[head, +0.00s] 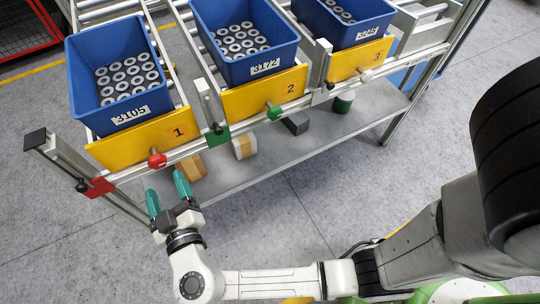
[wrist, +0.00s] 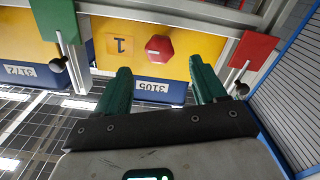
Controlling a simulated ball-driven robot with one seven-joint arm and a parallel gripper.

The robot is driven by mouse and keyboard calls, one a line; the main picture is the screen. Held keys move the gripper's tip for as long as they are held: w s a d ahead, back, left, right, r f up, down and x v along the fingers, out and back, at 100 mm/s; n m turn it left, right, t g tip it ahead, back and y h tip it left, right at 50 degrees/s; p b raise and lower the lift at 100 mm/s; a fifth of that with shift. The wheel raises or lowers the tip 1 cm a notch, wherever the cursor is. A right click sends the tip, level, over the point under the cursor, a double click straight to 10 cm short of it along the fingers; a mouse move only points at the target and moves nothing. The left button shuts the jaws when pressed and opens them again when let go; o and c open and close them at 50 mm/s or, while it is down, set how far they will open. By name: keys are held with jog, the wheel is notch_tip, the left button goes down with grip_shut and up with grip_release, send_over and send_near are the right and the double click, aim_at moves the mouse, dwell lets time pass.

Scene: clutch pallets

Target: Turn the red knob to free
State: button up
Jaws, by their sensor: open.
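The red knob (head: 157,160) sits on the yellow panel marked 1 (head: 120,146), below the left blue bin. In the wrist view the red knob (wrist: 159,47) faces me as an eight-sided disc with small unreadable marking. My gripper (head: 166,188) is open, with its two green fingers pointing up toward the panel. In the wrist view the gripper (wrist: 161,78) has its fingers to either side of the knob, which appears beyond the fingertips. The fingers look apart from the knob and hold nothing.
A red plate (head: 98,187) and a green plate (head: 217,135), each with a black knob, flank panel 1. Panel 2 (head: 262,94) has a green knob (head: 274,111). Blue bin 3105 (head: 85,75) holds several rings. A lower shelf (head: 225,175) carries boxes. The floor in front is clear.

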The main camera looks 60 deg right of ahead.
jog(key=s+d+r+m+g+y+p, duration=0.1)
jog(key=s+d+r+m+g+p, duration=0.1)
jog(key=s+d+g+p, duration=0.95)
jog(key=s+d+r+n+g+y+p, duration=0.2)
jog(key=s+d+r+y+p, duration=0.1)
jog(key=s+r+y+p, duration=0.2)
jog(key=s+y+p, duration=0.2)
jog(key=s, duration=0.2)
jog(key=shift+s+r+n+p, duration=0.2)
jog(key=shift+s+n+p, duration=0.2)
jog(key=shift+s+a+r+n+y, duration=0.25)
jog(key=shift+s+a+n+y, duration=0.25)
jog(key=shift+y, duration=0.1)
jog(key=shift+s+a+r+n+y, duration=0.25)
jog(key=shift+s+a+n+y, duration=0.2)
jog(key=shift+y, duration=0.15)
